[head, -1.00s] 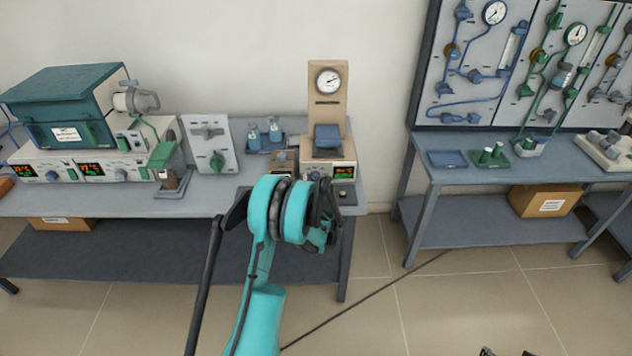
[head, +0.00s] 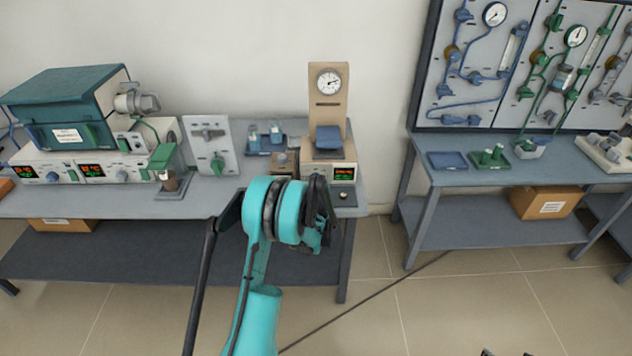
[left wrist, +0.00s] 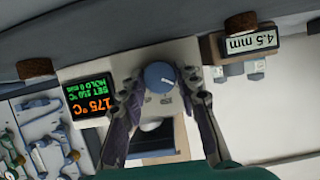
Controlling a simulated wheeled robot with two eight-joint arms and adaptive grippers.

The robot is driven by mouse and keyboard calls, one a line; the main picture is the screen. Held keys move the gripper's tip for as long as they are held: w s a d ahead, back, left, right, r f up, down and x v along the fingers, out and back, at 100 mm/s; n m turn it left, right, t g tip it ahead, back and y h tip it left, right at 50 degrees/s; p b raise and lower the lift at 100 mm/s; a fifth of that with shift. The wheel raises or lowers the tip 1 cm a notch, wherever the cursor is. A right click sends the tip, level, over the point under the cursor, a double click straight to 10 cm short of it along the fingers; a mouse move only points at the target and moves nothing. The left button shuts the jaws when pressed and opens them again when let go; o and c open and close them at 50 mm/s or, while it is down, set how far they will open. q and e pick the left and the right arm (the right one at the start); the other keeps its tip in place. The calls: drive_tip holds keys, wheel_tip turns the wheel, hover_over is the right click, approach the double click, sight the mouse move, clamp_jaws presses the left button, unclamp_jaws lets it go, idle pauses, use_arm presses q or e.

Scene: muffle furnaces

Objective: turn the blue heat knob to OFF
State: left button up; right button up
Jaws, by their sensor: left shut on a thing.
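The blue heat knob (left wrist: 159,75) has a white pointer line and sits on the pale front of a small furnace unit. In the left wrist view, which is upside down, my left gripper (left wrist: 159,88) has one finger on each side of the knob and is shut on it. The unit's display (left wrist: 86,105) reads 175 °C in orange, with SET 150 °C and HOLD 0 min in green. In the head view the display (head: 343,173) shows, but my arm hides the knob. Dark tips at the bottom edge (head: 488,352) may be my right gripper.
A beige column with a round gauge (head: 329,81) rises behind the unit. A small box labelled 4.5 mm (left wrist: 248,45) stands beside it. A larger furnace (head: 70,105) with two control panels is at the left. A pipe panel (head: 470,65) stands on another table at the right.

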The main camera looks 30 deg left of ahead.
use_arm(q)
drive_tip(key=n+t+h, duration=0.1)
drive_tip(key=n, duration=0.1)
drive_tip(key=shift+s+a+n+h, duration=0.1)
drive_tip(key=shift+a+n+h, duration=0.05)
drive_tip(key=shift+n+h, duration=0.2)
drive_tip(key=shift+f+n+t+h, duration=0.1)
drive_tip(key=shift+n+t+h, duration=0.35)
drive_tip(key=shift+n, duration=0.5)
drive_tip(key=o, duration=1.2)
drive_tip(key=shift+c, duration=0.2)
drive_tip(key=v, duration=1.2)
